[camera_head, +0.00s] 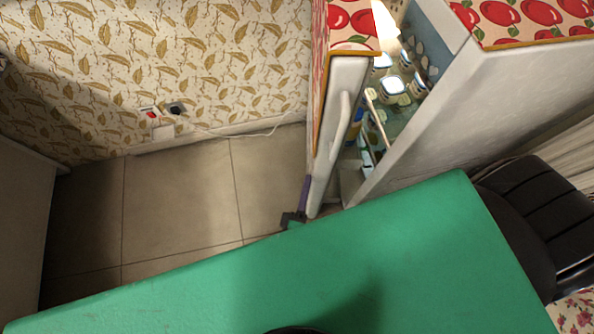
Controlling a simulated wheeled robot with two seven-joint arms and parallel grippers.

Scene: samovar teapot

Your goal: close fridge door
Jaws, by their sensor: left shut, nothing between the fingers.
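The fridge (440,115) stands at the right, white-sided with a red apple pattern on top. Its door (341,90) is partly open; we look down on it. A wedge-shaped gap shows lit shelves with jars and bottles. A white bar (340,125) runs along the door edge. My left gripper (303,193), dark with a purple part, is small and low at the left side of the door, close to its lower end. It is shut and empty; whether it touches the door I cannot tell. The table edge hides its arm. My right gripper is not in view.
A green table (330,270) fills the foreground, just below the door's near end. A black chair (535,220) stands at the right. Tiled floor (180,195) left of the door is clear. A patterned wall with a socket (150,113) and cable lies behind.

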